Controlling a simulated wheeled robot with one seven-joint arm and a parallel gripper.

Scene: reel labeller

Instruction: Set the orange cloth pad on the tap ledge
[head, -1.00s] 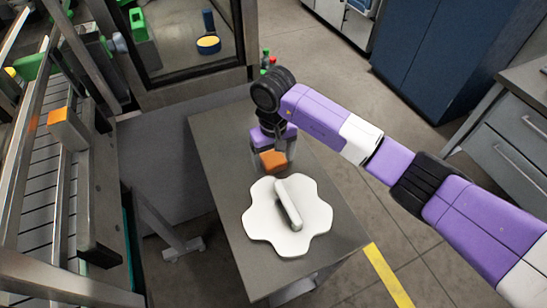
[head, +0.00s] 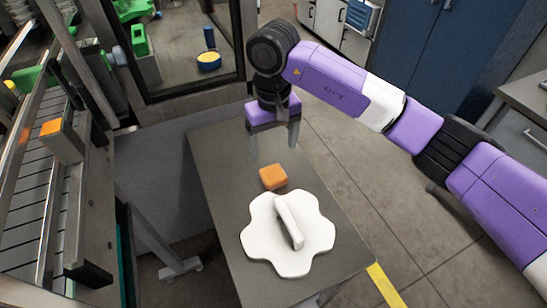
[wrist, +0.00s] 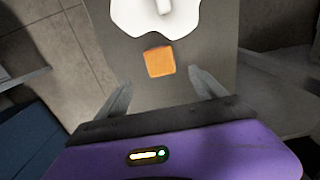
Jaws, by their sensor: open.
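The orange cloth pad (head: 273,177) is a small block lying flat on the grey table (head: 215,165), just behind a white lobed piece (head: 262,243) with a raised bar. My gripper (head: 272,146) is open and empty, pointing down above the table, behind and above the pad. In the wrist view the pad (wrist: 160,62) lies clear ahead of the spread fingers (wrist: 161,84). Nothing touches the pad except the table. I cannot tell which part here is the tap ledge.
A conveyor with metal rails (head: 40,190) runs along the left, with an orange-topped block (head: 62,138) on it. A framed machine window (head: 190,50) stands at the back. Blue cabinets (head: 430,50) are at the back right. The floor right of the table is clear.

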